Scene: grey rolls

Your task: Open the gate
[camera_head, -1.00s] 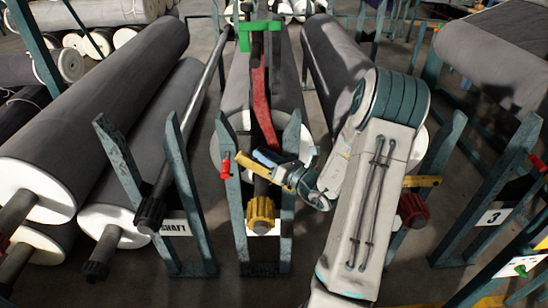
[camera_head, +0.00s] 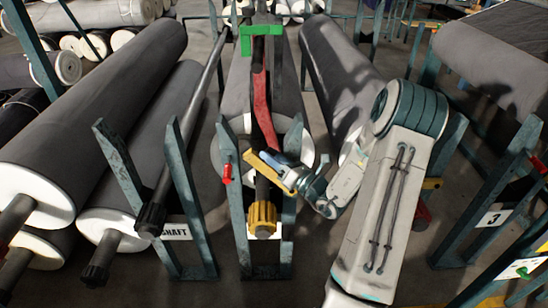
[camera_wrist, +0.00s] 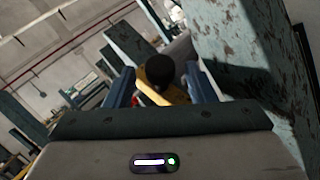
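The gate looks like a yellow bar (camera_head: 284,181) at the middle rack in the head view, slanting down to the right between the posts above the roll's shaft. My gripper (camera_head: 272,162) is at this bar, with a blue finger next to it. In the wrist view my gripper (camera_wrist: 160,88) has its two blue fingers apart, with the yellow bar (camera_wrist: 152,92) and a dark round knob (camera_wrist: 159,67) between them. I cannot tell whether the fingers press on the bar. A red latch (camera_head: 226,172) is on the left post, apart from the bar.
Teal posts (camera_head: 234,190) stand close to my gripper. A shaft with a yellow end (camera_head: 262,216) passes below it, and a grey roll (camera_head: 285,95) lies behind. Another shaft (camera_head: 150,214) is at left. A rack marked 3 (camera_head: 494,217) is at right.

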